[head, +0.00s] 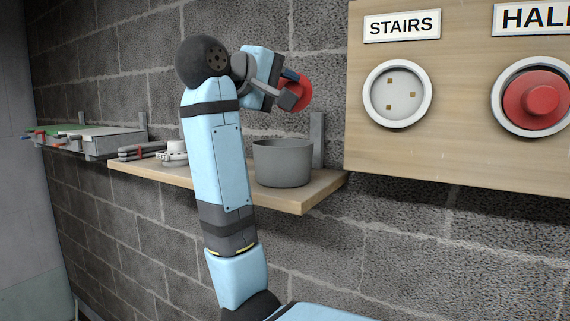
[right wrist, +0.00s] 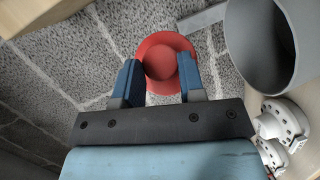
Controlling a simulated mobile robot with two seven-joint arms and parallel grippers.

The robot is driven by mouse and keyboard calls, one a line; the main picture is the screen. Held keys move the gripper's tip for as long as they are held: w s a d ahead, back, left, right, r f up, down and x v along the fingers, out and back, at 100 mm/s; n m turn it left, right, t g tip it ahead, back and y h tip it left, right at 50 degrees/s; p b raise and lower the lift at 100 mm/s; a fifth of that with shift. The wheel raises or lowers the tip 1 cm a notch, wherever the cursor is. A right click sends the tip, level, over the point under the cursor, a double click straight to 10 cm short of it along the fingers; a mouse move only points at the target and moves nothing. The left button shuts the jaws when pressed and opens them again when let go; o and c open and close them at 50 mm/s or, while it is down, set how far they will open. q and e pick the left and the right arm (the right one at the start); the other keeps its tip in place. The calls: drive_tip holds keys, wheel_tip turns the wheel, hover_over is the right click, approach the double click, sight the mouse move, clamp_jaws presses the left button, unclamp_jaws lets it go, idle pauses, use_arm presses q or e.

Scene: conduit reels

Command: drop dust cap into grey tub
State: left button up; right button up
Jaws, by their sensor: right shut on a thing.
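The red dust cap (head: 305,92) is held in my right gripper (head: 292,90), above the shelf and just above the grey tub (head: 283,165). In the right wrist view the cap (right wrist: 165,45) shows as a red disc, its round knob between the two blue fingers of the gripper (right wrist: 160,72). The grey tub (right wrist: 245,60) is at the upper right there, beside the cap and apart from it. In the head view the tub stands upright on the wooden shelf; its inside is mostly hidden. My left gripper is not in view.
The wooden shelf (head: 300,198) also bears a white fitting (head: 173,151) and grey items at its left. A wooden board (head: 440,160) at right has an uncovered STAIRS socket (head: 398,95) and a red-capped HALL socket (head: 538,100). A second shelf with clutter is further left.

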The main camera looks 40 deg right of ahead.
wheel_tip(320, 180, down, 4)
drive_tip(key=shift+d+r, duration=0.1)
drive_tip(key=shift+d, duration=0.05)
drive_tip(key=o, duration=1.2)
drive_tip(key=shift+a, duration=0.6)
drive_tip(key=a+r+b, duration=0.2)
drive_tip(key=a+b, duration=0.2)
drive_tip(key=a, duration=0.8)
drive_tip(key=shift+s+a+r, duration=0.25)
drive_tip(key=shift+s, duration=0.05)
